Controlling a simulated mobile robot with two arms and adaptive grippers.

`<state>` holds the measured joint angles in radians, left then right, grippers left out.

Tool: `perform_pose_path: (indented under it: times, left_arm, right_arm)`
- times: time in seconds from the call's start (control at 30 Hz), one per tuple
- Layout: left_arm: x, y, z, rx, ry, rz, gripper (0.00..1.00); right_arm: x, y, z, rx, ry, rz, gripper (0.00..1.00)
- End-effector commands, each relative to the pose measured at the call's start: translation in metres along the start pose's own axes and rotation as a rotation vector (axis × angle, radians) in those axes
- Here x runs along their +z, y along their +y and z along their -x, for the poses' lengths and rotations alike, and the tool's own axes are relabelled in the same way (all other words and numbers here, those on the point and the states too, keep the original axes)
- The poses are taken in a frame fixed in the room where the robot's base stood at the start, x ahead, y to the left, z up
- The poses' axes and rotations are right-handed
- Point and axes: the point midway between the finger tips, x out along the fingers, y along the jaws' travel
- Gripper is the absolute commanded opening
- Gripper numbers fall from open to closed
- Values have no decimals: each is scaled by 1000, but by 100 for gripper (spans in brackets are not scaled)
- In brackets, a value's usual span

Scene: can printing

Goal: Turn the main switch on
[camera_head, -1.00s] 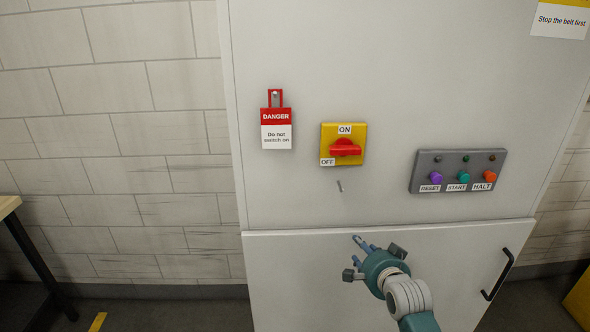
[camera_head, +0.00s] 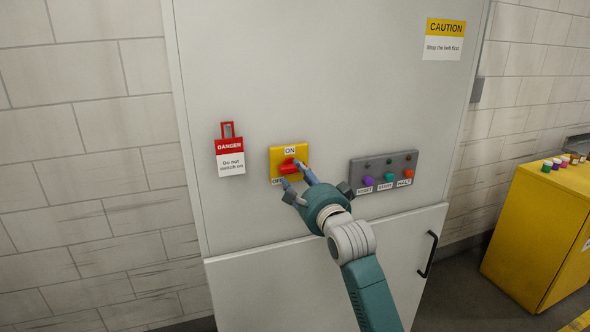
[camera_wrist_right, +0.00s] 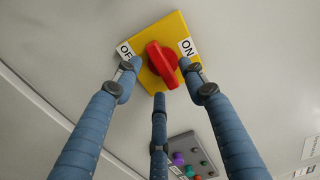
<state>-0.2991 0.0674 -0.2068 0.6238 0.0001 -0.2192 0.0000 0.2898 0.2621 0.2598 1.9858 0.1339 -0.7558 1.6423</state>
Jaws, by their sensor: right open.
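The main switch is a yellow plate (camera_head: 274,156) with a red rotary handle (camera_head: 288,168) on the grey cabinet door. Its handle lies roughly horizontal in the head view, with the ON label above and the OFF label at lower left. My right gripper (camera_head: 298,180) is open just in front of the switch, its fingers partly covering the plate's lower part. In the right wrist view, its blue fingers are spread around the red handle (camera_wrist_right: 163,66), two near the OFF and ON labels and one below. Contact cannot be told. My left gripper is out of view.
A red and white danger tag (camera_head: 230,158) hangs left of the switch. A grey button panel (camera_head: 385,163) with purple, green and orange buttons sits to its right. A black door handle (camera_head: 429,255) is lower right. A yellow cabinet (camera_head: 540,230) stands at far right.

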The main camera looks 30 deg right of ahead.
Motion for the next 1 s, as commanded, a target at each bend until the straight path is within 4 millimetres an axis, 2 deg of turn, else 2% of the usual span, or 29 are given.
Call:
perform_pose_path:
  times: [0.1, 0.23, 0.57, 0.77, 1.0]
  left_arm:
    - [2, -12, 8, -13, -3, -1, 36]
    - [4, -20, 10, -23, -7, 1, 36]
    - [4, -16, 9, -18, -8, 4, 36]
    - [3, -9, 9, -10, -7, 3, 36]
    - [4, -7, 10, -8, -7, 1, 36]
  right_arm:
    - [-1, -2, -15, 1, 1, 2, 42]
    - [0, 0, -24, 1, 1, 2, 42]
    - [0, 1, -26, 0, 0, 1, 42]
    - [0, 1, -26, 0, 0, 1, 2]
    - [0, 0, -26, 0, 1, 9, 0]
